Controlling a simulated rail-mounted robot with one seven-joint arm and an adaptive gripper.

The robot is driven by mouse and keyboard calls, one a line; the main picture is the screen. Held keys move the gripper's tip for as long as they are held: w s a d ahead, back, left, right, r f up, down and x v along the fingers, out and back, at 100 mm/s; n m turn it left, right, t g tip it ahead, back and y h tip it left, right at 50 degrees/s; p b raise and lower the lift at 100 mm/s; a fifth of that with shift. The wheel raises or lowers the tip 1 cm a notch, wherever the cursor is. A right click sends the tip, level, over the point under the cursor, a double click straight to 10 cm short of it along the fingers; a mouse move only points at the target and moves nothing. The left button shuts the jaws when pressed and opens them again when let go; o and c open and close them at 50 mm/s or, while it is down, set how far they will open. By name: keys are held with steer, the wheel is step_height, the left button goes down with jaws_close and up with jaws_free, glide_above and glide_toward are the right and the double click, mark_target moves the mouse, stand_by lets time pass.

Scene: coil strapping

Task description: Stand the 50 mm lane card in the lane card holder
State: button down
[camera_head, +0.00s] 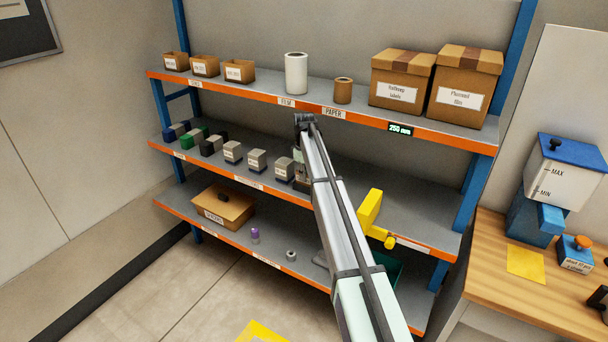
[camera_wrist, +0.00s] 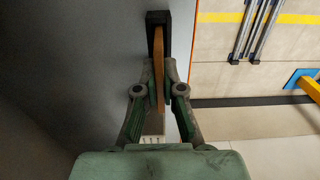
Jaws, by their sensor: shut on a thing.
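In the wrist view my gripper (camera_wrist: 159,68) is shut, its two fingers on either side of a thin orange-tan piece (camera_wrist: 158,88) seen nearly edge-on. I cannot read any print on this piece, so I cannot confirm that it is the 50 mm lane card. A black block (camera_wrist: 157,18) is just beyond the fingertips, at the far end of the piece. I cannot tell whether it is the lane card holder or touches the piece. A pale labelled patch (camera_wrist: 153,127) shows between the fingers near the palm. In the head view my arm reaches the rack; its fingertips are not clear.
The shelf rack's upper shelf (camera_head: 345,119) carries a white roll (camera_head: 296,73), a brown roll (camera_head: 343,90) and cartons. A black 250 mm sign (camera_head: 400,129) is on its edge. Labelled blocks (camera_head: 257,160) line the middle shelf. A yellow tool (camera_head: 369,212) lies right of my arm.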

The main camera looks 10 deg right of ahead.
steer(key=shift+f, duration=0.45)
steer(key=c, duration=1.2)
jaws_free()
steer(key=shift+r, duration=0.1)
